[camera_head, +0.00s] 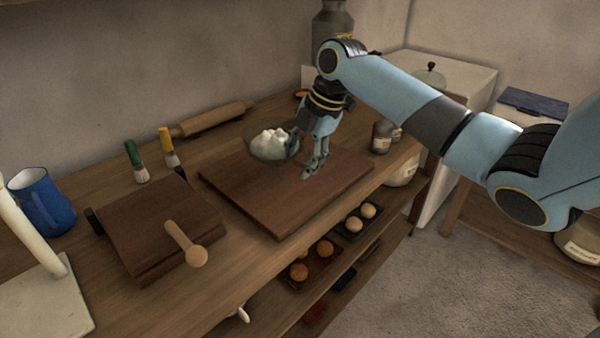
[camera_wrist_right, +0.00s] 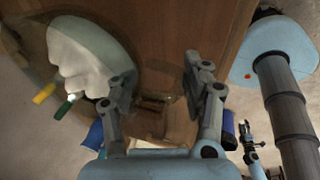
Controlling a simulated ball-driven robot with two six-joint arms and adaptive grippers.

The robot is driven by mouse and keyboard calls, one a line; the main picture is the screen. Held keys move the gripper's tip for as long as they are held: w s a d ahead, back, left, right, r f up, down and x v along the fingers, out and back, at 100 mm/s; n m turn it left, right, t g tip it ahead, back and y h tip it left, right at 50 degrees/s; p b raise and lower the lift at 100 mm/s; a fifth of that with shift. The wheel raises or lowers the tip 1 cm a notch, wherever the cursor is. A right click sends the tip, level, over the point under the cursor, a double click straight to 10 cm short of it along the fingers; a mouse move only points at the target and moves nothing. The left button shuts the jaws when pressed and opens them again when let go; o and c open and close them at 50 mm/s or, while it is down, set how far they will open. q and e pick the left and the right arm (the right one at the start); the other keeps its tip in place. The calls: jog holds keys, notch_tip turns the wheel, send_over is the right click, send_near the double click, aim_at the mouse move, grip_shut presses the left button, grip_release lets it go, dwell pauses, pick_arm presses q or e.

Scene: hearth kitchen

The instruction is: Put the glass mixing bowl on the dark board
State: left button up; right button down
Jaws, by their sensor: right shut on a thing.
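The glass mixing bowl (camera_head: 254,147), clear with a white lumpy content, is at the far edge of a broad dark brown board (camera_head: 285,195). I cannot tell whether it rests there or hangs slightly above. My right gripper (camera_head: 308,160) points down at the bowl's right side, with its fingers around the rim. In the right wrist view the bowl (camera_wrist_right: 95,45) is at upper left, against one finger of the gripper (camera_wrist_right: 160,90); the clear glass between the fingers is hard to make out.
A smaller, thick dark slab (camera_head: 150,225) with a wooden spoon (camera_head: 185,243) lies at left. A rolling pin (camera_head: 212,119) and two brushes (camera_head: 168,148) are behind. The board's front half is clear.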

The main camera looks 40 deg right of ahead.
notch_tip(320, 180, down, 3)
jog(key=shift+w+f, duration=0.1)
jog(key=shift+w, duration=0.05)
jog(key=shift+f, duration=0.35)
pick_arm(q)
jog(key=shift+s+r, duration=0.1)
jog(key=shift+s, duration=0.05)
pick_arm(e)
jog(key=shift+f, duration=0.15)
jog(key=c, duration=0.6)
grip_release()
pick_arm(q)
jog(key=shift+w, duration=0.2)
pick_arm(e)
jog(key=shift+o, duration=0.2)
jog(key=shift+d+r, duration=0.1)
jog(key=shift+r, duration=0.2)
pick_arm(q)
jog(key=shift+a, duration=0.1)
pick_arm(e)
jog(key=v, duration=1.1)
jog(key=shift+s+r, duration=0.25)
